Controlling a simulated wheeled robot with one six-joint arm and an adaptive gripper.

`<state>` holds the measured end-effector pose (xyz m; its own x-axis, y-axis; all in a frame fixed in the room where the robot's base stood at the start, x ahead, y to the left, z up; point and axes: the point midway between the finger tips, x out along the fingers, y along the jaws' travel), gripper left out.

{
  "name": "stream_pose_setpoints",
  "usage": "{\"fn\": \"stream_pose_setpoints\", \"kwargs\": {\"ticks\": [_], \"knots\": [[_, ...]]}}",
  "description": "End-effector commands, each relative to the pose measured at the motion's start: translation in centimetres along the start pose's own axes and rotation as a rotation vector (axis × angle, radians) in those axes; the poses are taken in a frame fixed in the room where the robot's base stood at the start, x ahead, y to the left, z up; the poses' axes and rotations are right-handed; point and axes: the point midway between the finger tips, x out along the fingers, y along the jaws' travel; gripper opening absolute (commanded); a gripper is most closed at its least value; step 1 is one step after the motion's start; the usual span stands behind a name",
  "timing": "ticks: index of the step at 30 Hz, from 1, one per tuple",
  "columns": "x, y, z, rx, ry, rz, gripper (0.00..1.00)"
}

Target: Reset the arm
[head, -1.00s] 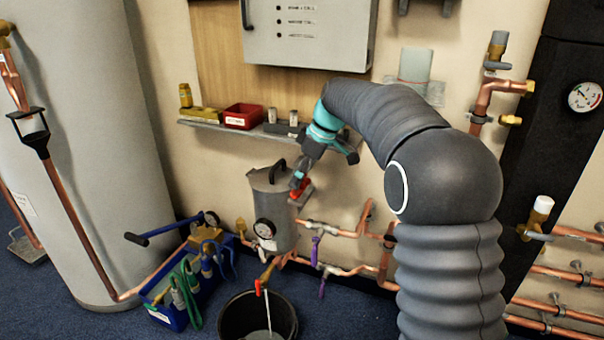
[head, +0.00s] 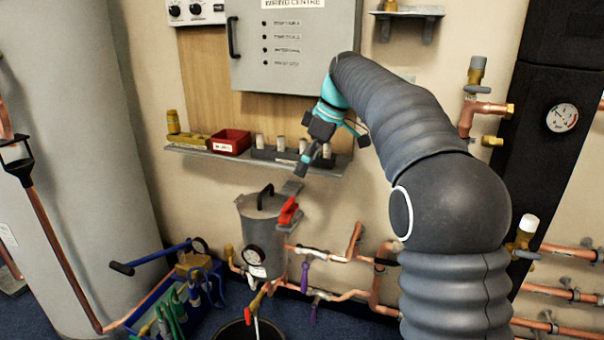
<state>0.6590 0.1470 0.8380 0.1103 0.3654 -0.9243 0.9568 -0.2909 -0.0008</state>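My arm comes in from the right and bends down to the left. My gripper (head: 304,168) hangs in front of the wall shelf, fingers pointing down, above and right of the grey lidded pot (head: 262,230). A red handle (head: 287,212) stands at the pot's right side, below the fingertips with a small gap in the picture. I see nothing held in the gripper. The fingers are small and seen from the side, so their opening cannot be made out.
The shelf (head: 205,152) carries a red tray (head: 231,142) and several small parts behind my gripper. A grey control box (head: 293,50) hangs above. Copper pipes (head: 350,295) run low on the wall. A blue toolbox (head: 205,280) and black bucket (head: 232,331) stand below.

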Motion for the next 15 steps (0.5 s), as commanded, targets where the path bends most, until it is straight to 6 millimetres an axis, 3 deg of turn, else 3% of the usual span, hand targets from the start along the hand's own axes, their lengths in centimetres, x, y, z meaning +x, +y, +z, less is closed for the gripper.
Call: {"fn": "stream_pose_setpoints", "kwargs": {"ticks": [15], "knots": [[-0.33,0.10,-0.04,0.046,0.002,0.005,0.94]]}}
